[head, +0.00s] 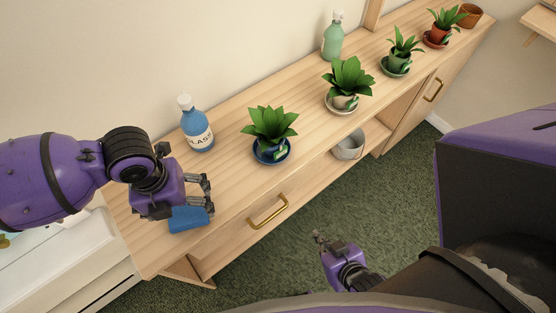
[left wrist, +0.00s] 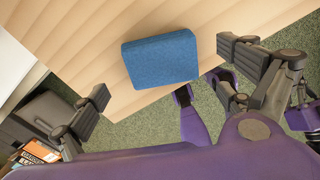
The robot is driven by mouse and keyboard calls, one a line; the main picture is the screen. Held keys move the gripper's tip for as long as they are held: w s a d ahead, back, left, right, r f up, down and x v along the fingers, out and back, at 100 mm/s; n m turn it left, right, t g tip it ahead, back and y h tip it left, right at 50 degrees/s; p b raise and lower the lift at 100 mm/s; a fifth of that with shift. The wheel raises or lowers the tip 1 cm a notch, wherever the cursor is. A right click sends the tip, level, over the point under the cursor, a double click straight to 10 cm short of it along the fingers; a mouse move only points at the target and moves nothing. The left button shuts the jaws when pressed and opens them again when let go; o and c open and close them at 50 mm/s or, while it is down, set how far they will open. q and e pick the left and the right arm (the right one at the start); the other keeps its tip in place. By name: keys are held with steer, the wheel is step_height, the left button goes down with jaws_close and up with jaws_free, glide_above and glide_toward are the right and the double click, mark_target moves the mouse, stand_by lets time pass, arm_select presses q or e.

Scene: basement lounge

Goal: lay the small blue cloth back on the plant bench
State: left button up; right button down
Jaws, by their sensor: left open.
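The small blue cloth (head: 188,219) lies folded on the wooden plant bench (head: 226,198), near its left end and close to the front edge. In the left wrist view the cloth (left wrist: 160,58) lies flat on the bench top at the front edge. My left gripper (head: 207,195) is right above and beside the cloth, and hides part of it in the head view. Its fingers (left wrist: 163,70) are spread wide and empty. My right gripper (head: 319,238) is low in front of the bench, away from the cloth; whether it is open is too small to tell.
A grey pot (head: 349,145) sits in the open shelf below.

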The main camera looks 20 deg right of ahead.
mark_target(185, 214)
arm_select(q)
step_height(185, 214, up, 8)
steer(key=shift+r, duration=0.15)
arm_select(e)
steer(key=shift+w+r, duration=0.2)
steer(key=shift+w, duration=0.05)
steer(key=shift+w, duration=0.15)
steer(key=shift+w+a+r, duration=0.1)
steer(key=shift+w+r, duration=0.1)
steer(key=shift+w, duration=0.4)
stand_by(0.6)
